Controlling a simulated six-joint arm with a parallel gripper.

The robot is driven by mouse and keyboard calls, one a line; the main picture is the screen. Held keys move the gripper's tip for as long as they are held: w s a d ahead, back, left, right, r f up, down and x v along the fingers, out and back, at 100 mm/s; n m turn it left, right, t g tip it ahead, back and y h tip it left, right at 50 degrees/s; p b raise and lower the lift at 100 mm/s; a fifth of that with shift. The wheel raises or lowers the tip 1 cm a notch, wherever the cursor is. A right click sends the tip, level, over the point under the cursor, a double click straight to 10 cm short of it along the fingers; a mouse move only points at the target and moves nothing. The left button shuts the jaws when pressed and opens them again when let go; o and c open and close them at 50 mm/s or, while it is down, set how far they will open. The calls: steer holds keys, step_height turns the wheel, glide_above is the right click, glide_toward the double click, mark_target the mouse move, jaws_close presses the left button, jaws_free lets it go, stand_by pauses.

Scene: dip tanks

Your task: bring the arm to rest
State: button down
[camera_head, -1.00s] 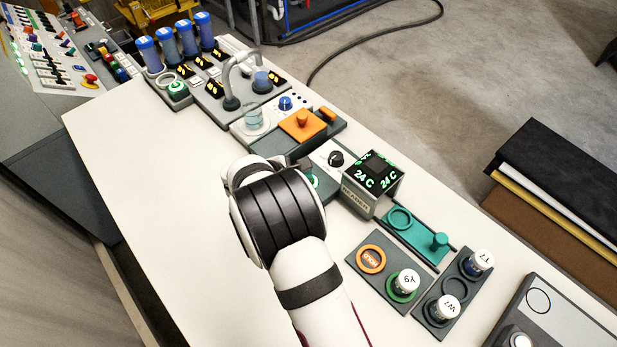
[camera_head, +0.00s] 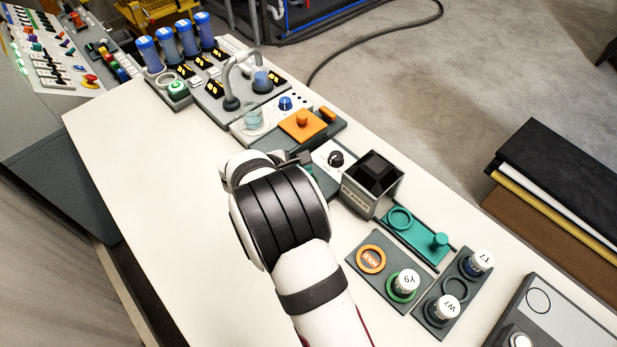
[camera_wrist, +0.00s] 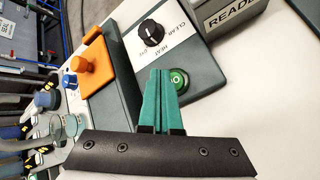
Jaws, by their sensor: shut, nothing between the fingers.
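My gripper (camera_wrist: 160,76) shows in the wrist view as two teal fingers, closed together with nothing between them. Their tips lie beside a round green button (camera_wrist: 179,80) on a grey panel; I cannot tell whether they touch it. In the head view my white and black arm reaches over the bench (camera_head: 190,225) and hides most of the gripper.
A box labelled READER (camera_head: 357,198) stands right of my arm, its display dark. The panel has a black knob (camera_wrist: 151,32). An orange sliding lid (camera_head: 302,125) is nearby. Labelled vials, including Y9 (camera_head: 407,281), stand at right.

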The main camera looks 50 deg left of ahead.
step_height(320, 180, up, 4)
steer(key=shift+r, duration=0.25)
